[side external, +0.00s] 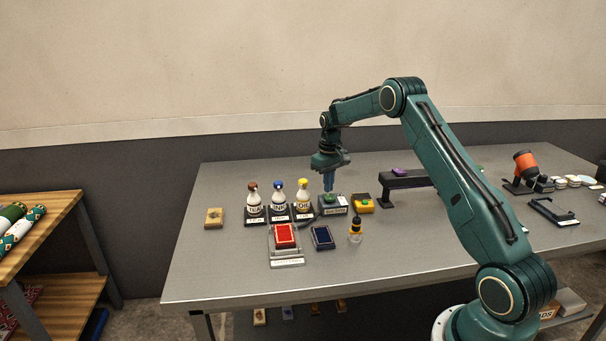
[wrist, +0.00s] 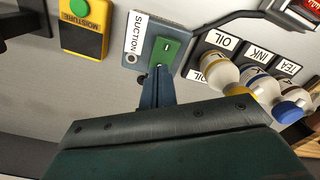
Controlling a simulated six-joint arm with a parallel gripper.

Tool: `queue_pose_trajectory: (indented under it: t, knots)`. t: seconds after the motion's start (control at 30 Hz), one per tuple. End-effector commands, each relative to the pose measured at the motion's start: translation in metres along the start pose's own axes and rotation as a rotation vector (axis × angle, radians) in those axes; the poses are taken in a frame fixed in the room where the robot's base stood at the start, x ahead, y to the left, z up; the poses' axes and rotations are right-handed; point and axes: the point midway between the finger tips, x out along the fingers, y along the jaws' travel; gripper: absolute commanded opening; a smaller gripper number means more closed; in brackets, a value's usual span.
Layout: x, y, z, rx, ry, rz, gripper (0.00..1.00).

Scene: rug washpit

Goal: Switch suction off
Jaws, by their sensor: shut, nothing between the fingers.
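The suction switch (wrist: 143,48) is a grey-blue box with a white SUCTION label and a green rocker (wrist: 168,48) that bears a white line mark. In the side external view the switch (side external: 334,209) stands on the table, right of the bottles. My gripper (wrist: 157,72) is shut and empty, pointing down at the switch, its fingertips at the near end of the rocker and covering part of it. In the side view my gripper (side external: 328,190) is right above or on the switch; I cannot tell if it touches.
Bottles labelled OIL (wrist: 220,73), INK (wrist: 256,82) and TEA (wrist: 290,104) stand close beside the switch. A yellow moisture meter (wrist: 84,38) is on its other side.

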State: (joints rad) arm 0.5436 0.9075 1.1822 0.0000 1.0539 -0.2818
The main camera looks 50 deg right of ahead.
Motion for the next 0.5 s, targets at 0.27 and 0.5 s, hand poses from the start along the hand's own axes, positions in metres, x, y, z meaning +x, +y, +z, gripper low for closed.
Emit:
queue_pose_trajectory:
  t: [0.27,0.5]
  knots:
    - [-0.017,0.000,-0.001,0.000,0.003,0.001,0.00]
    - [-0.030,0.000,0.000,0.000,0.003,0.001,0.00]
